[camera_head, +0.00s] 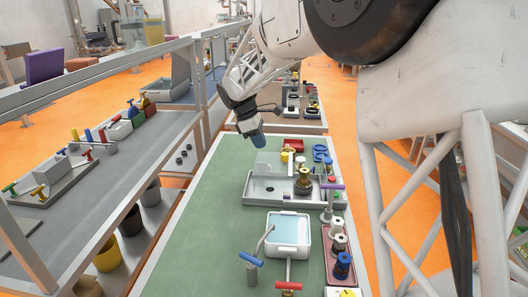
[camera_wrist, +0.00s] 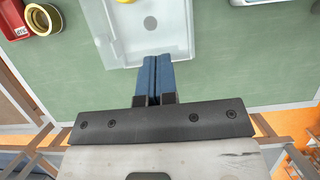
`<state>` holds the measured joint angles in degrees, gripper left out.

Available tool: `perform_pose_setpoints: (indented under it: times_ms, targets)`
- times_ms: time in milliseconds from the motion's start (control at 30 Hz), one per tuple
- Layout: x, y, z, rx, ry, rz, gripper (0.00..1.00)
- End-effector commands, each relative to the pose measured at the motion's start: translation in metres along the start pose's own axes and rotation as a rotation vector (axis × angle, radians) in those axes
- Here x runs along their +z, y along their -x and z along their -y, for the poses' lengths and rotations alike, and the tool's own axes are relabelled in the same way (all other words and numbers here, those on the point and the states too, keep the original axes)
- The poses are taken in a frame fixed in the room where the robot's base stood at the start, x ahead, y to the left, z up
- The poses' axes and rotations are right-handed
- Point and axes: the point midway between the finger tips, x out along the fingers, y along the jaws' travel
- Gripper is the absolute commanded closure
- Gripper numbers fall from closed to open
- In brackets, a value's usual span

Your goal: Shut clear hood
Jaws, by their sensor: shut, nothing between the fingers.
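The clear hood (camera_head: 274,163) is a see-through panel standing raised at the left part of a grey tray-like base (camera_head: 262,200) in the head view. Its exact angle is hard to tell. The base has a dark round spot on its floor, and it also shows in the wrist view (camera_wrist: 176,44). My gripper (camera_head: 259,142) is above and to the left of the hood in the head view, with its blue fingers pressed together and empty. In the wrist view my gripper (camera_wrist: 154,60) points at the near edge of the base; contact with the hood cannot be told.
A brass fitting (camera_head: 304,182) stands at the base's right part. A white bin of pale blue liquid (camera_head: 288,228) is in front. Right of it are spools and a purple-handled valve (camera_head: 330,187). A yellow ring (camera_wrist: 42,19) and red tray are beside the base. Green tabletop (camera_head: 215,215) is clear at left.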

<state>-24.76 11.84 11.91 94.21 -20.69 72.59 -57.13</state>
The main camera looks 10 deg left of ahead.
Motion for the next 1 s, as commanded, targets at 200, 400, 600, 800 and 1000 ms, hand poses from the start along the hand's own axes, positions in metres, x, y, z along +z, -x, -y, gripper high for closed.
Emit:
perform_pose_setpoints:
  times_ms: [200, 400, 600, 800, 1000]
  targets:
    - [0.0, 0.011, 0.0, 0.001, 0.0, 0.0, 1.0]
    - [0.0, 0.012, 0.0, 0.001, 0.0, 0.0, 1.0]
    - [-0.002, 0.014, -0.002, 0.001, 0.001, 0.0, 1.0]
    - [-0.019, 0.042, -0.017, 0.001, 0.002, 0.001, 1.0]
    - [-0.032, 0.066, -0.028, -0.001, 0.001, 0.001, 1.0]
